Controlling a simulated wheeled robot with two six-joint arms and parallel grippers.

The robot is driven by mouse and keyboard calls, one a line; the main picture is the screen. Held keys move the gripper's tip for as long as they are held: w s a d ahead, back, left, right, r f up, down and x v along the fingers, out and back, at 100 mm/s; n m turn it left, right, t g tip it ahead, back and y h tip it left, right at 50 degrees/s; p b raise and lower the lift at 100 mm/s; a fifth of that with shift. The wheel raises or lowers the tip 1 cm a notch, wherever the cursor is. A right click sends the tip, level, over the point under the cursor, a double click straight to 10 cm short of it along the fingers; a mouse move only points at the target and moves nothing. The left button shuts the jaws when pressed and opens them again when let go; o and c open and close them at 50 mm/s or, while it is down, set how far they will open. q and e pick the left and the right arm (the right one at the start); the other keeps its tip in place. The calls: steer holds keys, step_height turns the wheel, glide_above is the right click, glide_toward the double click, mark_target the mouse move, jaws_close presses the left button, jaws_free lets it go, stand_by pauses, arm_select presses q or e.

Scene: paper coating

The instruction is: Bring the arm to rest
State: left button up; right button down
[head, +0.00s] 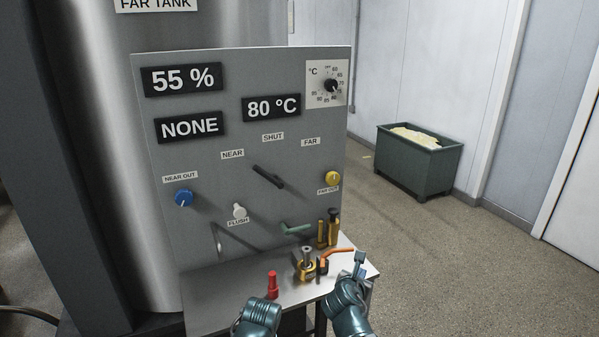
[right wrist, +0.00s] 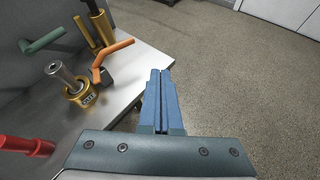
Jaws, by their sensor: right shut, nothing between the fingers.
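My right gripper (head: 360,262) is at the right front corner of the small metal shelf in the head view. In the right wrist view its two blue fingers (right wrist: 160,75) lie together, shut and empty, over the shelf's right edge. The fingers appear apart from the fittings; their height above the shelf is hard to tell. A teal part of my left arm (head: 258,314) shows at the bottom of the head view, but its fingers do not show.
The shelf (head: 215,300) holds a red fitting (head: 272,285), a brass valve (head: 305,265) and an orange lever (head: 338,251). A grey control panel (head: 240,120) stands behind. A green bin (head: 425,168) is at right. The floor (head: 460,270) right of the shelf is clear.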

steer(key=s+a+f+m+g+y+p, duration=0.2)
steer(key=s+a+m+g, duration=0.3)
steer(key=s+a+m, duration=0.3)
steer(key=s+a+f+m+g+y+p, duration=0.2)
steer(key=s+a+m+g, duration=0.4)
steer(key=s+m, duration=0.6)
step_height(320, 180, down, 2)
steer(key=a+m+p, duration=0.1)
steer(key=a+m, duration=0.1)
steer(key=m, duration=0.2)
steer(key=shift+m+y, duration=0.4)
